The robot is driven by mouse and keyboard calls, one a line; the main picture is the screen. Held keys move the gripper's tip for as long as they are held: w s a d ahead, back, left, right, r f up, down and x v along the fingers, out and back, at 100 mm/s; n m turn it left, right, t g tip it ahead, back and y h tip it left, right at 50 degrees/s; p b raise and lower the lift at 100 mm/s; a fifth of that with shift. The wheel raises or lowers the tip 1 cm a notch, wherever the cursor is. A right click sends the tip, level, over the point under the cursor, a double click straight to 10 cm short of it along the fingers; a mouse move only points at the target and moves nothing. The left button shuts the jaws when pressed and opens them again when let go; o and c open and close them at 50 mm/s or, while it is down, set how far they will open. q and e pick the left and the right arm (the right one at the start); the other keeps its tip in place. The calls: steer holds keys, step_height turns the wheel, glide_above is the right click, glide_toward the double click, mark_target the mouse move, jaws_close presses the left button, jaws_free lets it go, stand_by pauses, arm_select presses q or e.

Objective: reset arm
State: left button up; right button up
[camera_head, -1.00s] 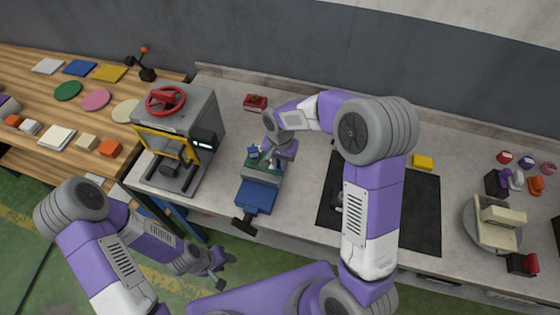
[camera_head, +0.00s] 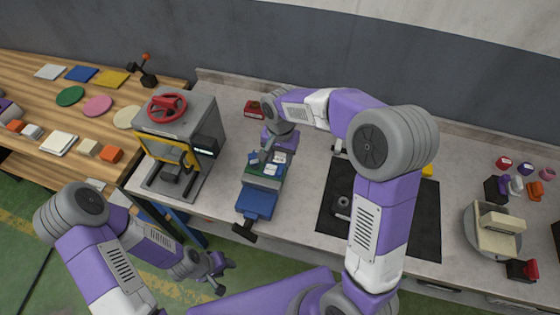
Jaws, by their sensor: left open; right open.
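My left gripper (camera_head: 218,271) hangs over the green floor in front of the counter, open and empty. My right arm reaches across the counter, and its gripper (camera_head: 270,160) is above the far end of a blue vise (camera_head: 257,200). The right gripper is small and partly merges with the blue and green parts on the vise, so whether it touches them cannot be told. Its fingers look open.
A grey press with a red wheel (camera_head: 166,107) stands left of the vise. A black mat (camera_head: 420,215) lies to the right, partly behind my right arm. A turntable (camera_head: 484,240) stands further right. A red box (camera_head: 253,108) sits behind the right gripper.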

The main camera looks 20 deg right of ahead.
steer(key=shift+r, duration=0.45)
